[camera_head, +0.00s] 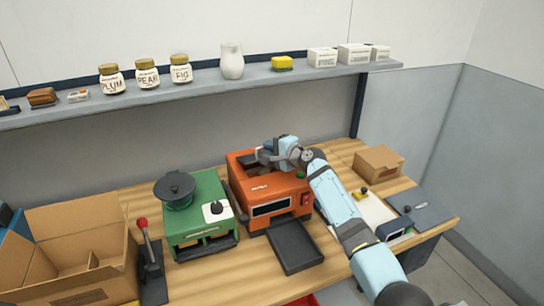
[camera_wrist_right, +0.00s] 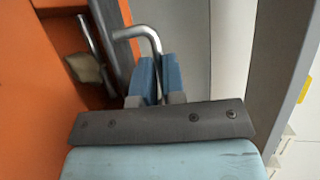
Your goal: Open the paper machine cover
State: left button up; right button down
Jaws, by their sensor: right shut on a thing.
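The orange machine (camera_head: 262,190), which I take for the paper machine, stands mid-bench with a dark area in its top and a black tray (camera_head: 295,246) in front. My right arm reaches over it from the lower right. My right gripper (camera_head: 270,152) is at the machine's top rear. In the right wrist view, its blue fingers (camera_wrist_right: 157,80) are shut on a bent metal handle (camera_wrist_right: 146,36) beside a dark edge and orange surfaces (camera_wrist_right: 40,110). A metal rod and a pale piece (camera_wrist_right: 84,68) show in a recess. How far the cover is raised I cannot tell. My left gripper is out of view.
A green machine (camera_head: 198,205) stands close on the left, then a red-knobbed lever (camera_head: 150,262) and an open cardboard box (camera_head: 75,232). A small carton (camera_head: 378,162) is at the right. A shelf (camera_head: 215,86) with jars runs above the bench.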

jog(key=shift+w+a+r+b, duration=0.2)
jog(key=shift+w+r, duration=0.4)
jog(key=shift+r, duration=0.05)
jog(key=shift+w+a+r+b, duration=0.2)
jog(key=shift+w+r, duration=0.4)
jog(key=shift+r, duration=0.05)
jog(key=c, duration=1.2)
grip_release()
jog(key=shift+s, duration=0.1)
jog(key=shift+d, duration=0.1)
jog(key=shift+s+d+f, duration=0.1)
jog(key=shift+s, duration=0.05)
jog(key=v, duration=1.3)
jog(key=shift+s+d+b, duration=0.15)
jog(key=shift+b, duration=0.2)
